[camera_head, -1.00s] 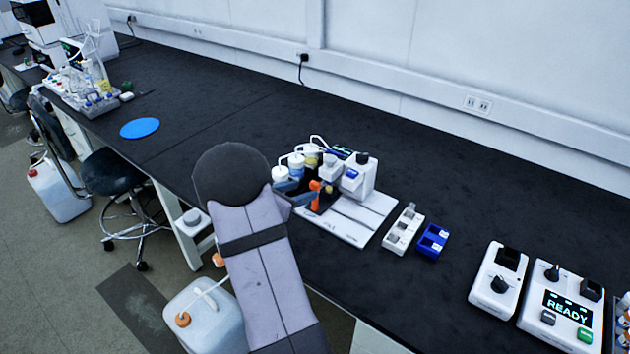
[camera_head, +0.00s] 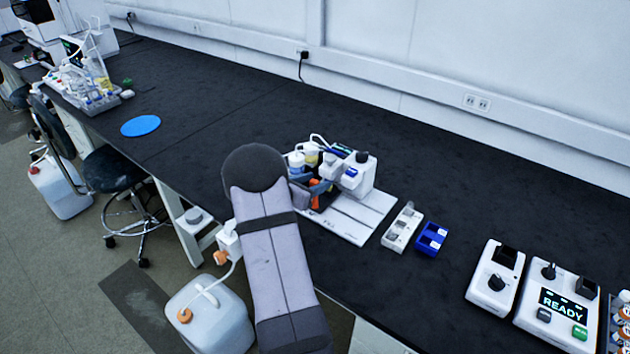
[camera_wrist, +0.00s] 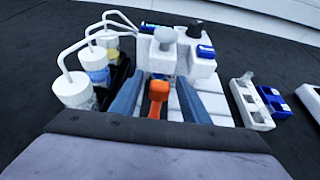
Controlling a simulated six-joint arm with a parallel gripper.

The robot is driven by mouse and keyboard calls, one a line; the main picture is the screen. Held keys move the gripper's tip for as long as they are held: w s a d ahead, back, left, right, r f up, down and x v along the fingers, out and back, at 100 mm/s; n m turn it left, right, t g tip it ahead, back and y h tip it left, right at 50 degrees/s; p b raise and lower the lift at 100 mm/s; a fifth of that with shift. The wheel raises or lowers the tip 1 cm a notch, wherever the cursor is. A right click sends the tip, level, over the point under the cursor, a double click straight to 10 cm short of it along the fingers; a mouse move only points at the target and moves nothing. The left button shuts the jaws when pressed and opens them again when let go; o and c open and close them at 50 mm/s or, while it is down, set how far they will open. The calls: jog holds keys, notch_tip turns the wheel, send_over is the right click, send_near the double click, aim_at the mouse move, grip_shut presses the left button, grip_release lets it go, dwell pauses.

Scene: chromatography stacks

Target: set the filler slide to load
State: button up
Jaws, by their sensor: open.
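The filler is a white unit (camera_head: 358,172) on a pale base plate (camera_head: 362,217), with a round knob on top and a blue label. An orange handle, apparently on the filler's slide, stands at its front; the wrist view shows it (camera_wrist: 158,92) upright. My gripper (camera_wrist: 157,84) is open, with one blue finger on each side of the orange handle. Gaps seem to show between handle and fingers, but I cannot tell about contact. In the head view my gripper (camera_head: 308,188) partly hides the handle. The slide's position marks cannot be read.
White-capped bottles with bent tubes (camera_wrist: 76,88) stand close to the left of my fingers. A white block (camera_head: 402,228) and a blue block (camera_head: 431,239) sit right of the filler. A white device reading READY (camera_head: 562,305) stands farther right. The bench behind is clear.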

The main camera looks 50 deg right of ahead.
jog(key=shift+d, duration=0.1)
grip_shut()
jog(key=shift+s+f+b, duration=0.15)
jog(key=shift+s+b, duration=0.25)
jog(key=shift+s, duration=0.15)
jog(key=s+b, duration=0.8)
jog(key=s, duration=0.6)
jog(key=shift+s, duration=0.15)
grip_release()
jog(key=shift+s, duration=0.15)
